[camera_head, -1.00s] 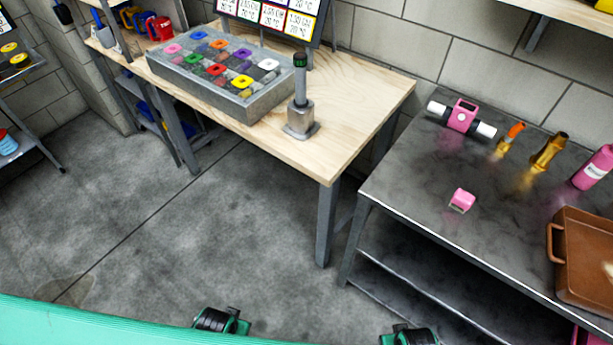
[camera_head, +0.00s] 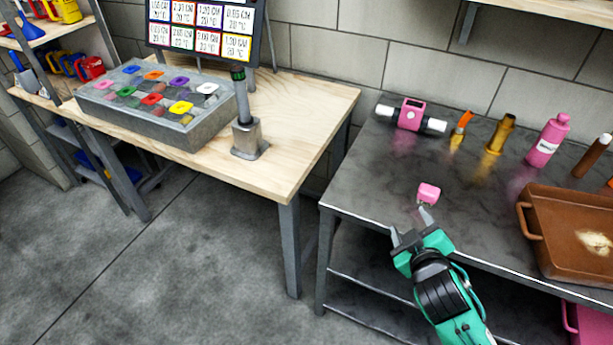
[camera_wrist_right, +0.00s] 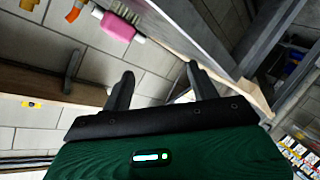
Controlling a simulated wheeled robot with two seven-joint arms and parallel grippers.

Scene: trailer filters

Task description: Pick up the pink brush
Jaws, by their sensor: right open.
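The pink brush (camera_head: 429,193) is a small pink block with a pale lower part. It lies near the front left of the dark worktable (camera_head: 370,185) in the head view. My right gripper (camera_head: 411,224) is at that table's front edge, just below and left of the brush in the picture. Its fingers are apart and empty. One fingertip appears close to the brush; I cannot tell the height gap. In the right wrist view, the open fingers (camera_wrist_right: 159,75) show with nothing between them, and I cannot make out the brush. My left gripper is not in view.
A pink device with white ends (camera_head: 411,114), a brass piece (camera_head: 499,135), a pink bottle (camera_head: 548,141) and a brown tray (camera_head: 528,222) stand on the dark table. A wooden table (camera_head: 315,105) with a grey sample box (camera_head: 165,128) stands at left.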

